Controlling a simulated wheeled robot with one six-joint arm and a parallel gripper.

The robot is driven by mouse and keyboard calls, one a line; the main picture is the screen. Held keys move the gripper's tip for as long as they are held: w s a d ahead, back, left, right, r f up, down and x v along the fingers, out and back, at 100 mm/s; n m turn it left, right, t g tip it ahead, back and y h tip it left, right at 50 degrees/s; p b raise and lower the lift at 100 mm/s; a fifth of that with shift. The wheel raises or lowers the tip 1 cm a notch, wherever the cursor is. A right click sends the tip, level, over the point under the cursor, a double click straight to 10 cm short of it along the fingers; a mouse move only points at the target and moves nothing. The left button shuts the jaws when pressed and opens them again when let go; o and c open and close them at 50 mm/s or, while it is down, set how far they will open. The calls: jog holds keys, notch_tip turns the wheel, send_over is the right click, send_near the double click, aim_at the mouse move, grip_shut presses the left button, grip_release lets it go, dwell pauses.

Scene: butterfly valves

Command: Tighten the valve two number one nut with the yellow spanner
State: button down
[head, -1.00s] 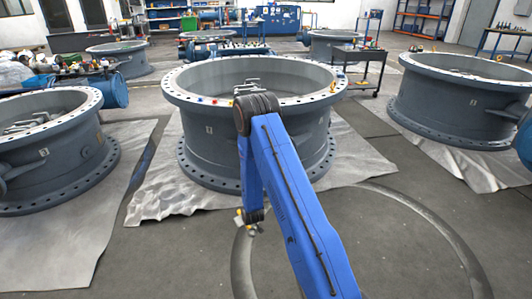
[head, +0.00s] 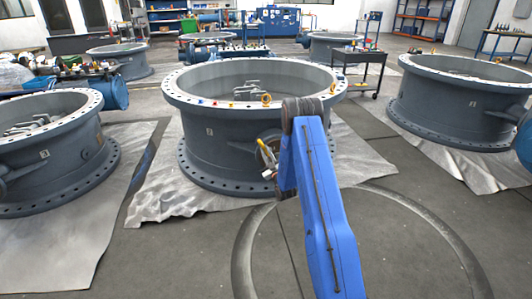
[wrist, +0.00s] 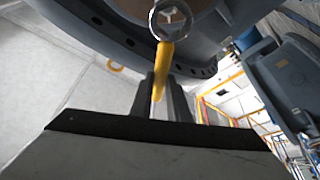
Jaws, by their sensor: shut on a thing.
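My gripper (head: 270,172) is shut on the yellow spanner (head: 264,152), in front of the middle valve (head: 224,148) and below its top rim. In the wrist view the spanner's yellow handle (wrist: 163,62) rises from between the fingers (wrist: 162,98) to a silver ring end at the top. The ring appears in front of a grey flange, but I cannot tell whether it touches. The middle valve's rim bears small coloured pieces, red and blue at left and yellow-orange nearer the middle. The plate numbers are too small to read surely, and I cannot single out nut one.
Other large grey valves stand at the left (head: 60,155) and right (head: 450,105) on crumpled silver sheets. A dark cart (head: 360,68) with small items stands behind the middle valve. Bare floor (head: 190,255) lies in front, with a ring marking.

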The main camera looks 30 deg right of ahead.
jog(key=shift+w+d+r, duration=0.1)
jog(key=shift+w+d, duration=0.15)
jog(key=shift+w, duration=0.45)
jog(key=shift+w+d+r, duration=0.1)
jog(key=shift+w+d, duration=0.2)
jog(key=shift+w, duration=0.45)
jog(key=shift+w+d, duration=0.25)
jog(key=shift+w, duration=0.45)
jog(key=shift+w+d, duration=0.1)
jog(key=shift+w, duration=0.3)
jog(key=shift+w+d, duration=0.1)
jog(key=shift+w, duration=0.2)
jog(key=shift+w+d, duration=0.2)
jog(key=shift+w, duration=0.4)
